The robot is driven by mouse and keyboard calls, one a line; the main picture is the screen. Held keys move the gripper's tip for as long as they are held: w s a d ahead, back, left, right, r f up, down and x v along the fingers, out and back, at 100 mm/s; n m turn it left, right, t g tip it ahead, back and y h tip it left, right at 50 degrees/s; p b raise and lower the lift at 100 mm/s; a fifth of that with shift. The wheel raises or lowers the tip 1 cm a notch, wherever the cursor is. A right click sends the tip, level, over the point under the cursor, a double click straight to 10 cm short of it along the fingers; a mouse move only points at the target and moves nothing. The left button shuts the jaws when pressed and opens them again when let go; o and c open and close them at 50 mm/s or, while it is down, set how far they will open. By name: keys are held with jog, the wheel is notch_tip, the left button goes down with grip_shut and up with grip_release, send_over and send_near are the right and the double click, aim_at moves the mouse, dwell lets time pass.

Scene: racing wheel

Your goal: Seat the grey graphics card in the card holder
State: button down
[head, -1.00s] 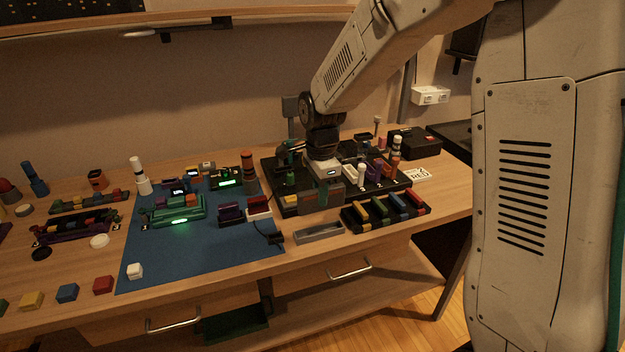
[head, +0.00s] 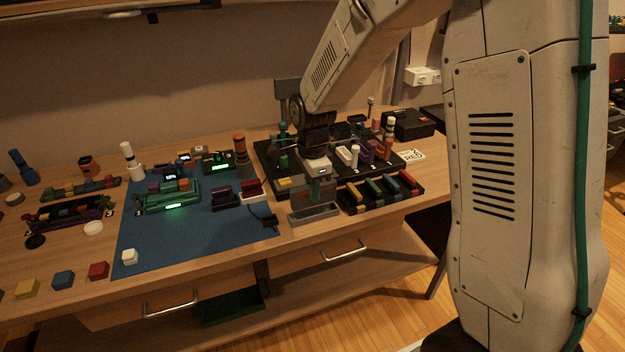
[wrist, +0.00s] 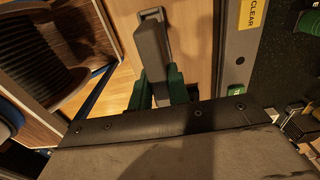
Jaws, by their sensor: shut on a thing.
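My gripper (head: 318,195) points down near the front edge of the black board. In the wrist view its green fingers (wrist: 158,88) are shut on the grey graphics card (wrist: 150,45), which sticks out beyond them. In the head view the card is hard to separate from the fingers and the grey surfaces behind. A shallow grey open tray (head: 314,214) lies on the bench just below and in front of the gripper; I cannot tell whether the card touches it. I cannot tell for certain which fixture is the card holder.
A black rack (head: 380,194) with coloured sticks stands right of the tray. The black board (head: 268,158) behind carries several upright parts. A blue mat (head: 190,245) with a green lit board (head: 172,198) lies left. The bench's front edge is close to the tray.

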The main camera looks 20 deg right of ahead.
aim_at(313, 204)
jog(key=shift+f, duration=0.65)
jog(key=shift+f, duration=1.45)
dwell(0.8)
jog(key=c, duration=1.3)
grip_release()
jog(key=shift+o, duration=0.2)
jog(key=shift+r, duration=0.1)
notch_tip(313, 204, up, 8)
jog(key=shift+f, duration=0.15)
